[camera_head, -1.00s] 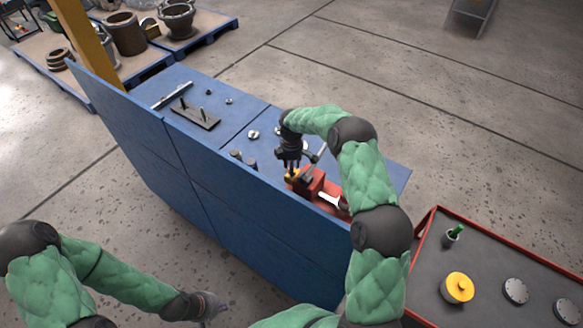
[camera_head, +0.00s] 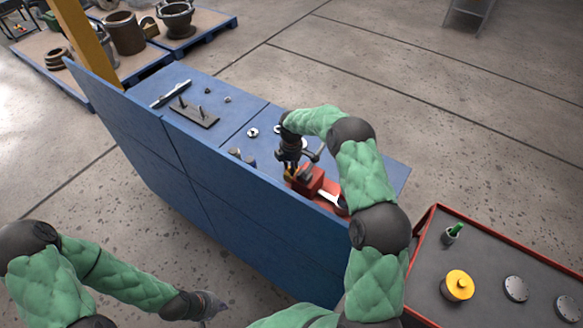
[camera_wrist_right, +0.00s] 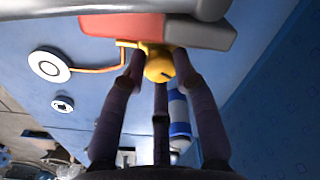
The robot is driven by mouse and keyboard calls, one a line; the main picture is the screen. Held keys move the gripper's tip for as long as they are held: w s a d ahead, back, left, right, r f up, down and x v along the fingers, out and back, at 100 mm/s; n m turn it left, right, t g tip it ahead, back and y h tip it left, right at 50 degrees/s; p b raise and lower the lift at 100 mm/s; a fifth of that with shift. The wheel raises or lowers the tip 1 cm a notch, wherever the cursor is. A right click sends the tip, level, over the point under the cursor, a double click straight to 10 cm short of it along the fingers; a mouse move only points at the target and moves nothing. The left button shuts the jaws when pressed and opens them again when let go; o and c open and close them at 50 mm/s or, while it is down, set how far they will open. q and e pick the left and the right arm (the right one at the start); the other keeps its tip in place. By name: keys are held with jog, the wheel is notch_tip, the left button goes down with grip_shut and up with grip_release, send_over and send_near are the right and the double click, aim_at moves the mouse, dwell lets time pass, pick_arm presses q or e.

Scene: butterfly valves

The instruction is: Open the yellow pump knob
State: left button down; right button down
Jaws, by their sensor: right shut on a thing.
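The yellow pump knob (camera_wrist_right: 159,66) sits on the side of a red pump (camera_wrist_right: 125,25) in the right wrist view. In the head view the red pump (camera_head: 318,186) stands on the blue bench, and the knob is mostly hidden by my gripper. My right gripper (camera_head: 290,172) reaches down to the knob. Its fingers (camera_wrist_right: 158,75) are closed around the knob in the right wrist view. My left gripper (camera_head: 212,304) hangs low in front of the bench, well away from the pump. Its fingers are too small and blurred to read.
A red-rimmed cart (camera_head: 425,235) stands at the right, with a yellow cylinder (camera_head: 458,286).

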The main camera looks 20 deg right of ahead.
jog(key=shift+a+n, duration=0.15)
jog(key=shift+n, duration=0.15)
jog(key=c, duration=1.2)
grip_release()
jog(key=shift+c, duration=0.2)
jog(key=shift+a, duration=0.1)
